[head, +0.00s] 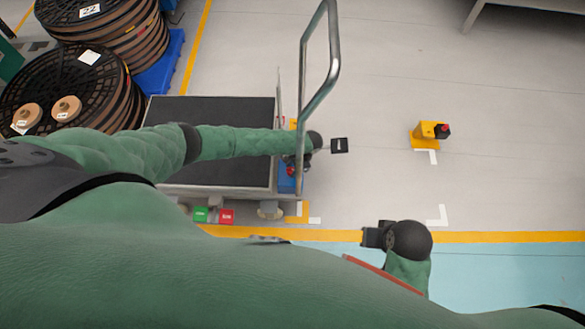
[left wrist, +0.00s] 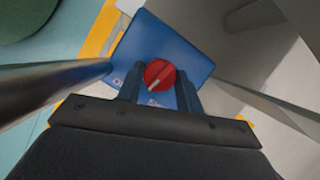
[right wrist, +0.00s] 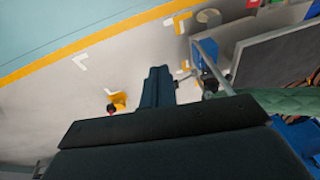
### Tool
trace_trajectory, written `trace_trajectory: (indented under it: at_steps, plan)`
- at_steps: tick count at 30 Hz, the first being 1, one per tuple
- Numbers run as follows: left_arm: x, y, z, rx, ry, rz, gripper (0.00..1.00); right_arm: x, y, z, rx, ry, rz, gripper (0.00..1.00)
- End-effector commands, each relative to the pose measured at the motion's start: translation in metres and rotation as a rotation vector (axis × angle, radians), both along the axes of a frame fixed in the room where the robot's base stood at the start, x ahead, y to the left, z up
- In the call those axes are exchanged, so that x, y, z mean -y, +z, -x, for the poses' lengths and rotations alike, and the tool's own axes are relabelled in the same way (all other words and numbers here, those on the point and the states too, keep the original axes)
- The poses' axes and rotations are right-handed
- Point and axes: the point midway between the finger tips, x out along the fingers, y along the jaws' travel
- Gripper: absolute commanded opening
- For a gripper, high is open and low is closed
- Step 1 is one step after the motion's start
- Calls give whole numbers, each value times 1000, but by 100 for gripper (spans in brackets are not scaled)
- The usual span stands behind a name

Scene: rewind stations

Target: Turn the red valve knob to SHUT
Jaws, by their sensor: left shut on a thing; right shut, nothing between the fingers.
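The red valve knob (left wrist: 160,74) sits on a blue box (left wrist: 190,55) in the left wrist view. A pale pointer line on the knob runs toward the lower left. Small white markings show on the box, too small to read. My left gripper (left wrist: 159,82) is shut on the knob, one finger on each side. In the head view the knob (head: 291,170) and the blue box (head: 287,184) show beside the cart's right end, partly hidden by my left gripper (head: 300,166). My right gripper (head: 367,237) is shut and empty, away from the box; its fingers (right wrist: 158,75) show in the right wrist view.
A cart (head: 210,110) with a dark top lies under my left arm. Its tall metal handle (head: 325,85) rises close to my left gripper. Cable reels (head: 75,75) stand at the left. A yellow device (head: 428,131) stands at the right on open floor.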

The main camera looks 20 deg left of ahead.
Motion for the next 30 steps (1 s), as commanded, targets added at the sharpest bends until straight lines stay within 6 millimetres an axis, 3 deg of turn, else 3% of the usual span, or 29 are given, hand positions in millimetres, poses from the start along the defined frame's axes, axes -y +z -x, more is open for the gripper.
trace_trajectory:
  at_steps: [8, 22, 30]
  plan:
    - [-1, 1, 0, -2, 79, -1, 13, 4, 6, 5, -16, -2, 11, 0]
    - [-2, 1, 0, -2, 416, 0, 13, 25, 36, 15, -75, -31, 52, 0]
    - [-2, 2, -1, -2, 602, 0, 13, 22, -12, -1, -74, -27, 62, 0]
